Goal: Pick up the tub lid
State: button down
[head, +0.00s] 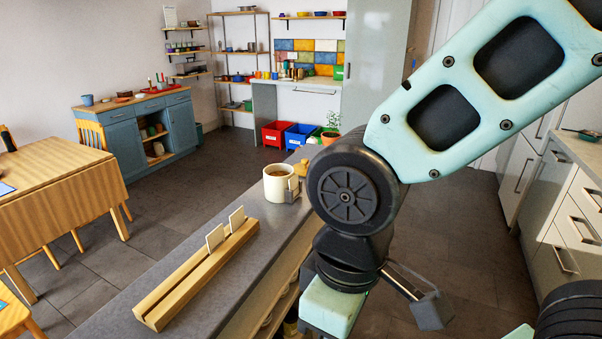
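I cannot make out a tub lid for certain in the head view. A cream mug-like tub (277,184) with brown contents stands upright and open on the grey counter (205,313), with a small grey piece at its right front side. My arm crosses the right half of the picture and bends downward in front of the counter's right edge. A dark grey block on a thin bar, low beside the arm, may be part of my gripper (430,309). Its fingertips and whether it holds anything cannot be made out. My arm hides part of the counter and floor.
A wooden rail (190,281) with two pale cards lies along the counter. A small yellow-orange object (301,168) and a potted plant (331,135) are beyond the tub. A wooden table (50,190) stands left, red (276,133) and blue (300,136) bins behind. Floor between is clear.

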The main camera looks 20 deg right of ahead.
aim_at(301, 168)
jog(key=l, duration=0.35)
jog(key=i+l, duration=0.2)
jog(key=l, duration=0.15)
jog(key=i+l, duration=0.2)
jog(key=l, duration=0.15)
jog(key=i+l+u, duration=0.1)
jog(key=i+l, duration=0.3)
jog(key=l, duration=0.3)
